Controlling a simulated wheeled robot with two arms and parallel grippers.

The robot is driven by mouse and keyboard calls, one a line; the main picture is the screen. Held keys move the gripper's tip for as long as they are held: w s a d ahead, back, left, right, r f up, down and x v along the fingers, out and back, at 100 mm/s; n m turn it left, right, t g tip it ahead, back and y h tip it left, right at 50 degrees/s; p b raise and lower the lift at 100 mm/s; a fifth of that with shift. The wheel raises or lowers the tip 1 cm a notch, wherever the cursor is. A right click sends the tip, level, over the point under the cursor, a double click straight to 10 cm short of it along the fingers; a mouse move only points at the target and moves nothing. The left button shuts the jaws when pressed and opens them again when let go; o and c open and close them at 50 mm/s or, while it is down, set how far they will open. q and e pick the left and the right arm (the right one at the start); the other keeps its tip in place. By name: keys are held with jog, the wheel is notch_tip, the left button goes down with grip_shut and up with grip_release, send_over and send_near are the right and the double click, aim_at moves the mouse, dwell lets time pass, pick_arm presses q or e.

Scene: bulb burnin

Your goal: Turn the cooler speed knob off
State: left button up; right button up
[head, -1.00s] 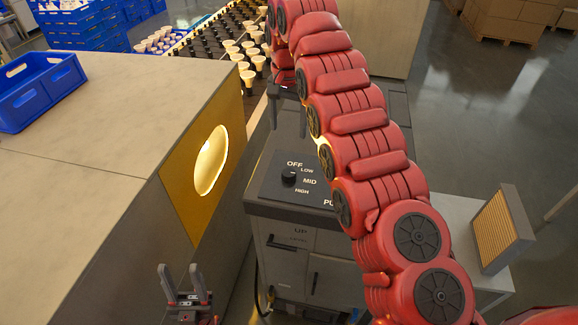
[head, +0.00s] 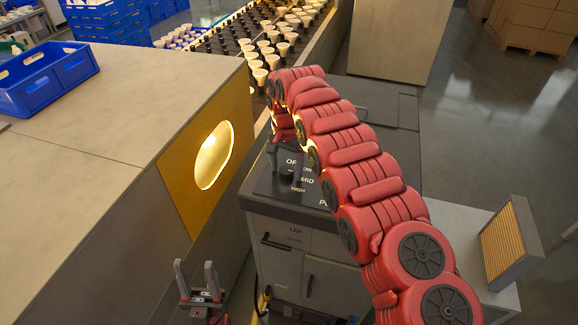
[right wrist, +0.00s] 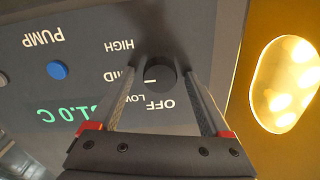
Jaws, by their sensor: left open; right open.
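The dark round cooler speed knob (right wrist: 163,76) stands on a black panel (right wrist: 60,100) marked OFF, LOW, MID and HIGH. A short white line shows at its side towards MID in the right wrist view. My right gripper (right wrist: 160,84) is open, with one finger on each side of the knob; I cannot tell whether they touch it. In the head view the knob (head: 287,176) shows below my right gripper (head: 287,155), which partly covers the labels. My left gripper (head: 198,275) is open and empty, low in front of the cabinet.
A blue button (right wrist: 57,70) marked PUMP and a green readout (right wrist: 75,113) share the panel. A beige housing with a glowing oval window (head: 213,156) stands to the left. A blue crate (head: 45,75) rests on it. Bulbs fill the conveyor behind.

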jog(key=shift+c, duration=0.4)
grip_shut()
